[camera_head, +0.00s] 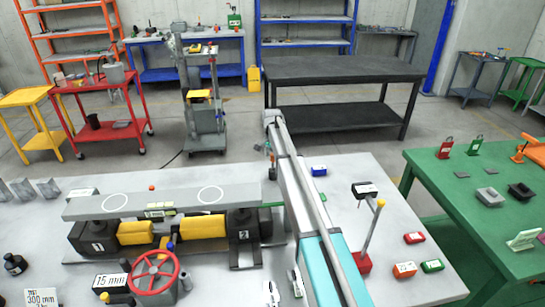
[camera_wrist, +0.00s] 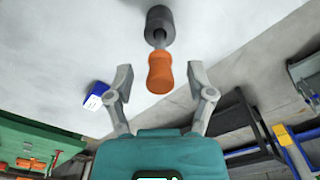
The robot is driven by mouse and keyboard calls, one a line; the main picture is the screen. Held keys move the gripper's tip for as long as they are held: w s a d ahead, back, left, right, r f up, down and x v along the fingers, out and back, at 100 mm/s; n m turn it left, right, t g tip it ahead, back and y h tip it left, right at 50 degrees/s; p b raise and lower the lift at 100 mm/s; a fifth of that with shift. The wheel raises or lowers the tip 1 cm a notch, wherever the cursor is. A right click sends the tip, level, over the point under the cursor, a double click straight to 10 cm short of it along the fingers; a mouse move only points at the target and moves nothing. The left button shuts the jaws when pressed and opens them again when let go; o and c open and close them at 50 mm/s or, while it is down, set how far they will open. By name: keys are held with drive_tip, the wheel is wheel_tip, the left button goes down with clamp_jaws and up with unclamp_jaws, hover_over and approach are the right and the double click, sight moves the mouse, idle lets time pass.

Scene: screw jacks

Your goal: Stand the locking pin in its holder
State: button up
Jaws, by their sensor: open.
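The locking pin shows in the wrist view as an orange handle (camera_wrist: 160,75) with a short metal shaft. Its shaft meets a dark grey cylinder (camera_wrist: 160,20), which looks like the holder, and the pin appears to be standing in it. My gripper (camera_wrist: 160,84) is open, with one finger on each side of the orange handle and a visible gap on both sides. In the head view my gripper (camera_head: 268,148) is small and partly hidden by my arm, beyond the right end of the long grey beam. The depth of the shaft in the cylinder is hidden.
A blue box (camera_head: 318,170) lies right of my arm, also in the wrist view (camera_wrist: 96,96). The grey beam (camera_head: 130,203) on jacks and a red handwheel (camera_head: 153,272) stand left. A post with a yellow top (camera_head: 380,204) and small red, orange and green boxes stand right.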

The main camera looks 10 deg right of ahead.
drive_tip(key=shift+r, duration=0.1)
wheel_tip(320, 180, up, 12)
drive_tip(key=p, duration=1.2)
drive_tip(key=shift+f, duration=0.2)
idle(0.9)
drive_tip(key=s+d+f+n+b, duration=0.1)
drive_tip(key=s+n, duration=0.8)
drive_tip(key=s, duration=3.6)
drive_tip(key=shift+s+d+f+b, duration=0.2)
drive_tip(key=shift+d+b, duration=0.1)
drive_tip(key=shift+d, duration=0.35)
